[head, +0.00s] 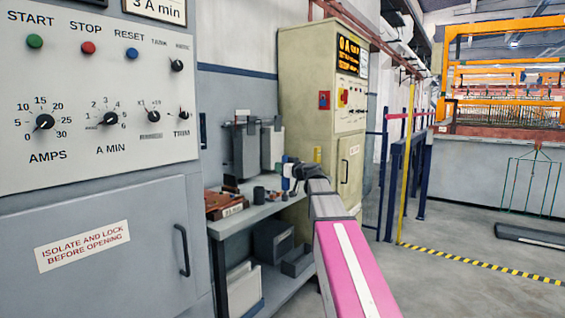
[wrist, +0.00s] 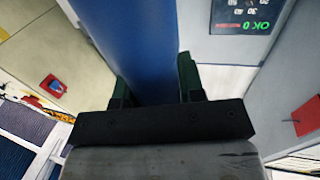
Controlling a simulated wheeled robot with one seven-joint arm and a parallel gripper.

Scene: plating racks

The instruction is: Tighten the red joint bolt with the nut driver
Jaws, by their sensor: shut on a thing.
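My gripper (wrist: 154,82) is shut on a thick blue cylinder (wrist: 125,35), which looks like the handle of the nut driver. The dark green fingers press on its two sides, and its far end runs out of the wrist view. In the head view my gripper (head: 291,172) is small, held above the right part of the bench, with a bit of blue (head: 286,170) at it. A reddish-brown block (head: 222,203) with a label lies at the left of the bench top. I cannot make out the red joint bolt.
The bench (head: 245,216) has small dark items on top and boxes on its lower shelf. A grey control cabinet (head: 110,235) stands close on the left, a cream cabinet (head: 312,130) behind the bench.

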